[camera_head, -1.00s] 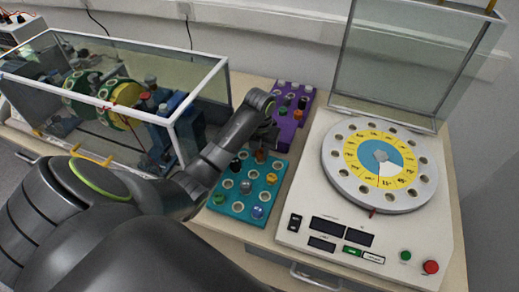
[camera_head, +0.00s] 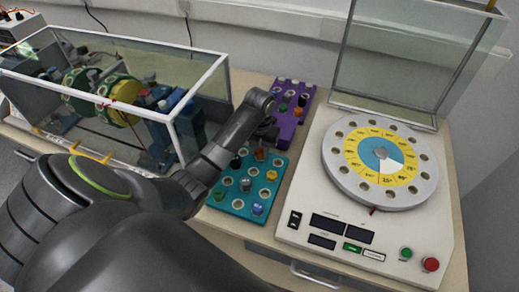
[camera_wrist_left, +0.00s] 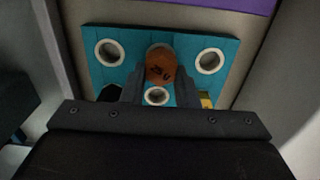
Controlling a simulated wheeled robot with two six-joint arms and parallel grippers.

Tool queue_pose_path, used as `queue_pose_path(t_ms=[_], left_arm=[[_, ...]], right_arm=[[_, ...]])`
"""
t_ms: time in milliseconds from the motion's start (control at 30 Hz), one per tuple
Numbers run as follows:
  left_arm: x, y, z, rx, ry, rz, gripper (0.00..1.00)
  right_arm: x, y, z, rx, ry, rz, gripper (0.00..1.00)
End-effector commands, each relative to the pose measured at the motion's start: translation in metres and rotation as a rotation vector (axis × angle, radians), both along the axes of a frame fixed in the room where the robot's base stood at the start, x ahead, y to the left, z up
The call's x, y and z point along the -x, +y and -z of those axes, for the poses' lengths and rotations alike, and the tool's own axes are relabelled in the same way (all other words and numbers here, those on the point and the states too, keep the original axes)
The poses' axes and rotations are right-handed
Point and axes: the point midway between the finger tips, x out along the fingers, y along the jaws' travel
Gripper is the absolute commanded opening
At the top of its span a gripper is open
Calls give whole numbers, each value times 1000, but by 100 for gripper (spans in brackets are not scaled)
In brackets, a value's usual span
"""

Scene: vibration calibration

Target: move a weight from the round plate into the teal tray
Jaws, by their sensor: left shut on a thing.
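The teal tray (camera_head: 233,206) lies left of the white machine, with several weights in its holes. My left gripper (camera_head: 262,143) points down over the tray's far edge. It is shut on an orange weight (camera_head: 261,154), which also shows between the fingertips in the left wrist view (camera_wrist_left: 161,67). The weight covers part of the tray's far middle hole. I cannot tell whether it is seated or just above. The round plate (camera_head: 337,178) on the machine has empty holes around its rim and a yellow and blue centre. My right gripper is not in view.
A purple tray (camera_head: 285,131) with several weights stands just behind the teal tray. A glass-walled case (camera_head: 200,95) is on the left. A raised clear lid (camera_head: 405,60) stands behind the plate. Buttons, including a red one (camera_head: 431,264), line the machine's front.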

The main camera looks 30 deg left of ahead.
Motion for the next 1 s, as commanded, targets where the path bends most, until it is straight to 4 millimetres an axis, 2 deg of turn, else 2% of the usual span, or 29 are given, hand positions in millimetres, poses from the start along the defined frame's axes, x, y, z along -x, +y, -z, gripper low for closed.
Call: queue_pose_path(t_ms=[700, 733, 900, 1000], left_arm=[[0, 0, 11, 0, 0, 0, 6], [0, 0, 10, 0, 0, 0, 30], [0, 0, 10, 0, 0, 0, 52], [0, 0, 10, 0, 0, 0, 52]], right_arm=[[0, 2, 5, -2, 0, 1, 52], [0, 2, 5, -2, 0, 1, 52], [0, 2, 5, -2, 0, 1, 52], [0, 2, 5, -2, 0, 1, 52]])
